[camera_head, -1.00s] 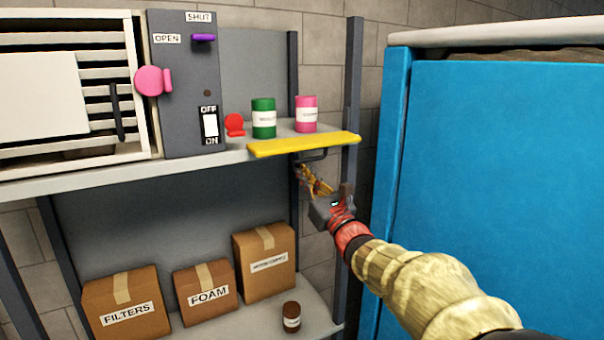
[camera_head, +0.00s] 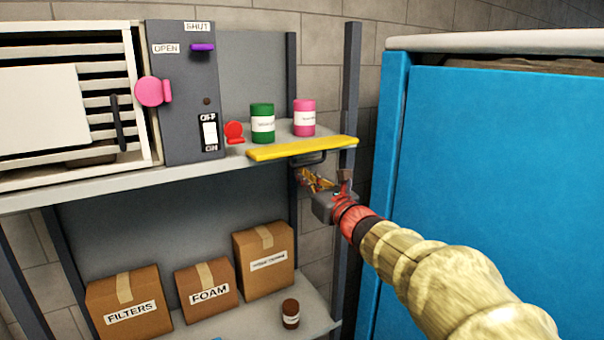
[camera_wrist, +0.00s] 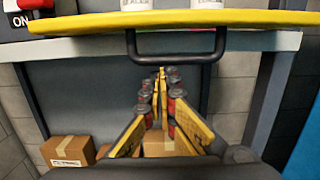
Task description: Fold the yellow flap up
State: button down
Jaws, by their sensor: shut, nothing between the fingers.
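The yellow flap (camera_head: 302,148) lies about level along the front edge of the upper shelf, at its right end. It also spans the top of the wrist view (camera_wrist: 180,18). A dark handle (camera_wrist: 178,56) hangs below the flap; in the head view (camera_head: 309,158) it is partly hidden. My gripper (camera_head: 303,174) is below the flap and the handle, near the right shelf post. In the wrist view my gripper's fingers (camera_wrist: 160,76) converge and are shut with nothing between them. Their tips appear just below the handle; I cannot tell whether they touch it.
A green can (camera_head: 262,124), a pink can (camera_head: 304,118) and a red round object (camera_head: 234,132) stand on the upper shelf behind the flap. Cardboard boxes (camera_head: 264,258) and a brown jar (camera_head: 290,314) are on the lower shelf. A large blue cabinet (camera_head: 490,180) is at the right.

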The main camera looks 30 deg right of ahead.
aim_at(309, 146)
jog(key=s+r+g+p, duration=0.1)
jog(key=r+p, duration=0.1)
jog(key=p, duration=0.2)
jog(key=s+r+g+p, duration=0.1)
jog(key=g+p, duration=0.1)
jog(key=p, duration=0.3)
jog(key=shift+s+r, duration=0.3)
jog(key=shift+r, duration=0.1)
jog(key=shift+s+r, duration=0.15)
jog(key=shift+r, duration=2.35)
jog(key=shift+w+r, duration=0.35)
jog(key=shift+r, duration=0.4)
jog(key=shift+w+r, duration=0.35)
jog(key=shift+r, duration=0.35)
